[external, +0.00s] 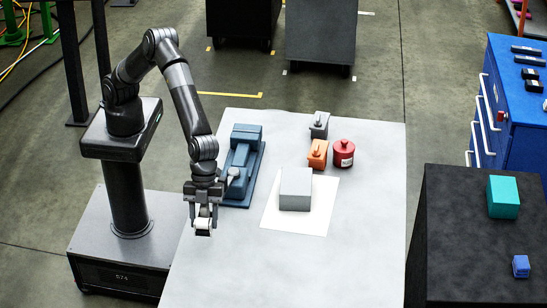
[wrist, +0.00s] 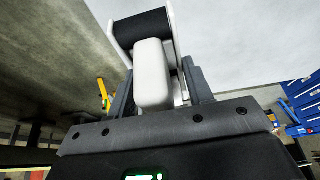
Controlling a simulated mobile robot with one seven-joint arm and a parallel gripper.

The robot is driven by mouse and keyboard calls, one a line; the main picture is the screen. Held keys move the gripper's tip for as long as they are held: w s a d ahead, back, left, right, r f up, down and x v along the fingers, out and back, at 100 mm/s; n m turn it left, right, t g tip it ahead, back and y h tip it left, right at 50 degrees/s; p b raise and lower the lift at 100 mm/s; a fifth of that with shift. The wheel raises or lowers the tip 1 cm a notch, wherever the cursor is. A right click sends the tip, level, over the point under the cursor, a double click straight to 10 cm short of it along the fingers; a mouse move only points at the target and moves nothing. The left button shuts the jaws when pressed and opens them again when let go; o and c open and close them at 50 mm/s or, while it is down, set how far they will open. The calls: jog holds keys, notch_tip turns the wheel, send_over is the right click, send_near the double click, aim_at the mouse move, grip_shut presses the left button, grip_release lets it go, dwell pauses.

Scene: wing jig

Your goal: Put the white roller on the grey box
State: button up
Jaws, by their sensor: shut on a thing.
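My gripper (external: 203,204) is shut on the white roller (external: 203,226), over the left part of the table in the external view. In the wrist view the roller (wrist: 152,75) shows as a white body with a black cylinder between white side arms, held between the dark fingers of my gripper (wrist: 163,92). The grey box (external: 295,190) sits on a white sheet near the middle of the table, to the right of my gripper. The top of the box is bare. The grey box cannot be made out in the wrist view.
A blue vise-like tool (external: 242,165) stands between my arm and the grey box. Behind the box are an orange item (external: 317,155), a red canister (external: 343,154) and a small grey item (external: 319,125). The table front (external: 310,275) is clear. A black stand (external: 470,240) is at right.

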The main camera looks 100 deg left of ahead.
jog(key=w+a+r+n+t+y, duration=0.2)
jog(key=w+a+r+n, duration=0.2)
jog(key=w+a+n, duration=0.45)
jog(key=w+a+r+n+t+y, duration=0.25)
jog(key=w+a+n, duration=0.5)
jog(key=a, duration=0.65)
jog(key=n, duration=0.1)
send_over(304, 181)
jog(key=s, duration=0.2)
notch_tip(304, 181, down, 6)
jog(key=shift+d+f, duration=0.1)
jog(key=shift+w+f, duration=0.1)
jog(key=shift+f, duration=1.9)
jog(key=o, duration=1.1)
jog(key=shift+f+g, duration=0.15)
jog(key=shift+g, duration=0.1)
